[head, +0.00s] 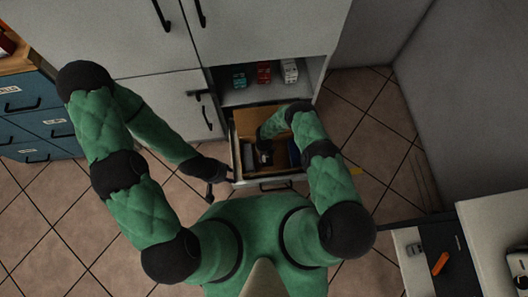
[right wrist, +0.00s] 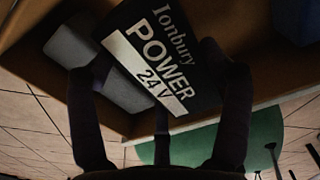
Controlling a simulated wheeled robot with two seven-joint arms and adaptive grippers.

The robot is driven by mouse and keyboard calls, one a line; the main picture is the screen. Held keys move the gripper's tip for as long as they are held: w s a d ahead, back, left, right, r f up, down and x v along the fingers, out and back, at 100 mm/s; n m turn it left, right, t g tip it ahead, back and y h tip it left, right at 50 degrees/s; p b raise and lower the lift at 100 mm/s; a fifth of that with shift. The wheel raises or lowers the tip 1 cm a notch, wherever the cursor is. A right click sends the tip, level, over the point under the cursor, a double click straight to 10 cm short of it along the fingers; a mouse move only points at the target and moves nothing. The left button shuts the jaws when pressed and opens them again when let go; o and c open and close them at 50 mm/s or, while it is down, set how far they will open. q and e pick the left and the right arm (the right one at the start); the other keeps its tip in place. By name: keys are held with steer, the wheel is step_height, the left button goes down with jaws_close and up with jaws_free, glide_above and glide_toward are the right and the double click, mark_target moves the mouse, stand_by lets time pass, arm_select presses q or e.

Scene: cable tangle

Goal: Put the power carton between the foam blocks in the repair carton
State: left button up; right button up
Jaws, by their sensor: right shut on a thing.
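The open repair carton (head: 245,122), tan inside, sits in a pulled-out drawer in the head view. My right gripper (head: 264,150) reaches down into the carton's opening. In the right wrist view, its fingers (right wrist: 160,115) are shut on the dark power carton (right wrist: 160,50), which is tilted in the picture and carries white lettering. Grey foam blocks (right wrist: 126,92) show beside and partly behind the power carton; their far parts are hidden. I cannot tell whether the power carton touches them. My left gripper (head: 218,185) is open and empty at the drawer's left front corner.
A dark blue thing (right wrist: 296,20) is at the right inside the carton. Red, teal and white boxes (head: 264,72) stand on the shelf above the drawer. Grey cabinet doors (head: 140,35) are at the left. An orange tool (head: 440,263) lies on the right counter.

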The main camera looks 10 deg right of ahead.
steer(key=shift+f, duration=0.35)
steer(key=o, duration=1.4)
